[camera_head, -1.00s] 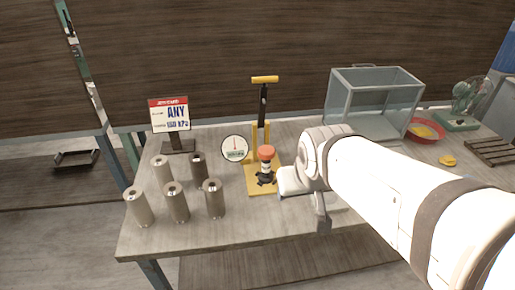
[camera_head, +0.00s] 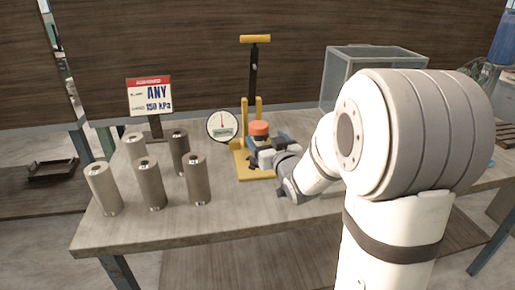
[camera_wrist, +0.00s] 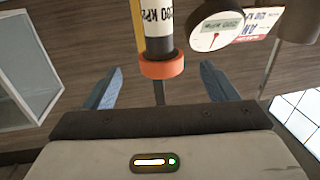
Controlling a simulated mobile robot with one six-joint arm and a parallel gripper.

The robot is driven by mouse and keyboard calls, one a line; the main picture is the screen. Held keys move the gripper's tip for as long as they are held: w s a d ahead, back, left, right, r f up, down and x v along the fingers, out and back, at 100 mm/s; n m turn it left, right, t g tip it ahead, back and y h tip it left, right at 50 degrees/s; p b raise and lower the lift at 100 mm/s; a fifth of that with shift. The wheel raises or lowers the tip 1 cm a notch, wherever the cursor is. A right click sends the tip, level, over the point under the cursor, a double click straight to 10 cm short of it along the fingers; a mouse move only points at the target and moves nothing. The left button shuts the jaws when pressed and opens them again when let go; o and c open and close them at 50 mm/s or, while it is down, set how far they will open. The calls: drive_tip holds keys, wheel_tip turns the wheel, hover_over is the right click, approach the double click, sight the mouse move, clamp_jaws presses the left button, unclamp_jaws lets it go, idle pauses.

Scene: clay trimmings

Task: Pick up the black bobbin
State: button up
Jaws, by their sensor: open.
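A bobbin-like piece (camera_head: 259,128) with an orange cap stands on the yellow stand, its lower part hidden behind my gripper. In the wrist view the piece (camera_wrist: 159,45) shows a black body, a white printed label and the orange cap. I take it to be the black bobbin. My gripper (camera_head: 262,147) is close in front of it. In the wrist view my gripper (camera_wrist: 160,85) is open, with one blue finger to each side of the capped end and visible gaps between. Nothing is held.
A yellow stand (camera_head: 242,165) with a tall handle and a round gauge (camera_head: 222,125) are close by. Several metal cylinders (camera_head: 150,184) and a sign (camera_head: 150,97) stand to the left. A glass case (camera_head: 345,65) is behind my arm. The front table strip is bare.

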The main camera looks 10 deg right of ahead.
sight(258, 129)
drive_tip(key=w, duration=0.4)
drive_tip(key=w+a, duration=0.1)
drive_tip(key=w, duration=0.1)
drive_tip(key=shift+w+a+f, duration=0.1)
drive_tip(key=shift+w, duration=0.25)
drive_tip(key=c, duration=1.3)
